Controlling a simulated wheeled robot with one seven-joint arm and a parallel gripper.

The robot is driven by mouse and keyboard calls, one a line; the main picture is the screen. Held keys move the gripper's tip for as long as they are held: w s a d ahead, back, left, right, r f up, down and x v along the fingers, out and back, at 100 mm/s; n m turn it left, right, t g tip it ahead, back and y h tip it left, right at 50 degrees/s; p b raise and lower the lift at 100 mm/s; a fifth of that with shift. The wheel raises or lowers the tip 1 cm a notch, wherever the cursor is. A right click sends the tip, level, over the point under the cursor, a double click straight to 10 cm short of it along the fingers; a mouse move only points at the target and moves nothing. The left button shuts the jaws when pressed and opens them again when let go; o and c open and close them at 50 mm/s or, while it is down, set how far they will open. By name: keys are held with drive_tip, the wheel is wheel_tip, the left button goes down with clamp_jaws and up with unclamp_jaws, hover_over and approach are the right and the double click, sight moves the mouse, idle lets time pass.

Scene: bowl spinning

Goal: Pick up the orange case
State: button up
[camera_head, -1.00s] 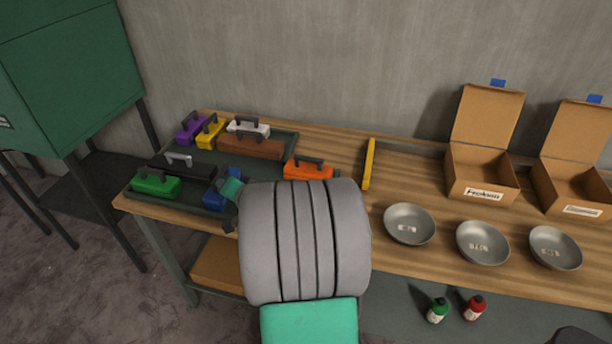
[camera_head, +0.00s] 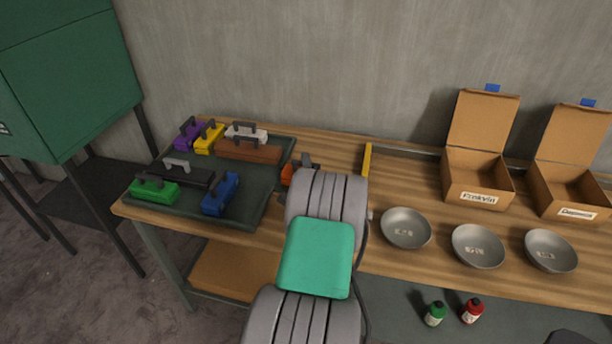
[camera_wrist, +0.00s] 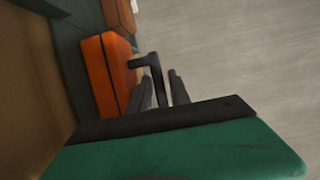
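The orange case (camera_head: 287,174) sits on the table by the right edge of the green tray, mostly hidden behind my arm in the head view. In the wrist view the orange case (camera_wrist: 108,72) is at the left, with its dark handle (camera_wrist: 152,68) pointing right. My gripper (camera_wrist: 163,78) is open, its two dark fingers apart. Its fingertips are close to the handle. I cannot tell whether they touch it or straddle it. In the head view my arm hides the gripper.
The tray (camera_head: 262,200) holds blue (camera_head: 220,194), green (camera_head: 154,191), black, brown, white, yellow and purple cases. A yellow bar (camera_head: 366,162) stands right of the orange case. Several metal bowls (camera_head: 406,228) and two open cardboard boxes (camera_head: 478,187) are farther right. A wall is behind.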

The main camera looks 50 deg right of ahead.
clamp_jaws()
idle(1.4)
